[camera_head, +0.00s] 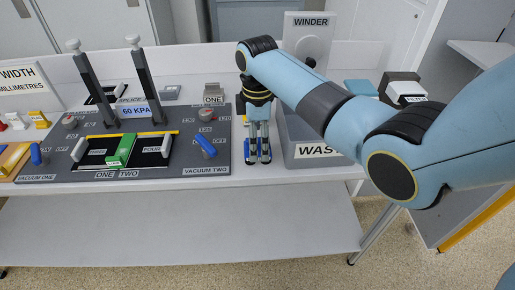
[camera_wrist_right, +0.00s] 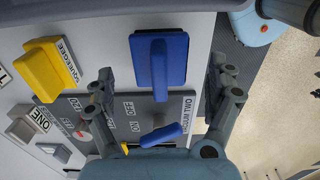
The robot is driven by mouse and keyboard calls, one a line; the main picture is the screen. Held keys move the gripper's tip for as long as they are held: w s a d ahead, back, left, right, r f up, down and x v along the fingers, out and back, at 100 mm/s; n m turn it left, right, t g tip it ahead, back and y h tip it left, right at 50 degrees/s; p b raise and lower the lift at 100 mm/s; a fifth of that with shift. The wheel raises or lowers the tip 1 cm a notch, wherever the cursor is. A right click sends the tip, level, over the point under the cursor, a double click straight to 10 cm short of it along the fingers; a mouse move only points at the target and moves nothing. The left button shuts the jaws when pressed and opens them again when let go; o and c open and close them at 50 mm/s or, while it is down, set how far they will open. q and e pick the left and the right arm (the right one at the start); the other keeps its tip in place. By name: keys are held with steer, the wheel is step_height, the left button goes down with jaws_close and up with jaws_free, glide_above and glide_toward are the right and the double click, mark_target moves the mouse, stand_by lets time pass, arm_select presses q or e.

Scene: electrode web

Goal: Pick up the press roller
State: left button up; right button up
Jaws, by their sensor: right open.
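A blue block with a raised blue handle (camera_wrist_right: 158,62) lies in the right wrist view between my right fingers. I see no label on it, so I cannot tell for sure that it is the press roller. My right gripper (camera_wrist_right: 163,84) is open, with a finger on each side of the blue block and a gap to both. In the head view my right gripper (camera_head: 258,158) points down at the table, right of the grey panel, and largely hides what is under it. My left gripper is not in view.
A yellow squeegee (camera_wrist_right: 50,68) lies beside the blue block. The grey panel (camera_head: 218,165) with blue levers and two upright posts stands to the left. The waste bin (camera_head: 300,157) is close on the right, with the winder (camera_head: 306,60) behind.

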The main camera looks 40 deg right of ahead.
mark_target(258, 138)
step_height(258, 138, down, 2)
steer(key=shift+c, duration=0.4)
steer(key=c, duration=1.4)
step_height(258, 138, up, 10)
steer(key=shift+r, duration=0.1)
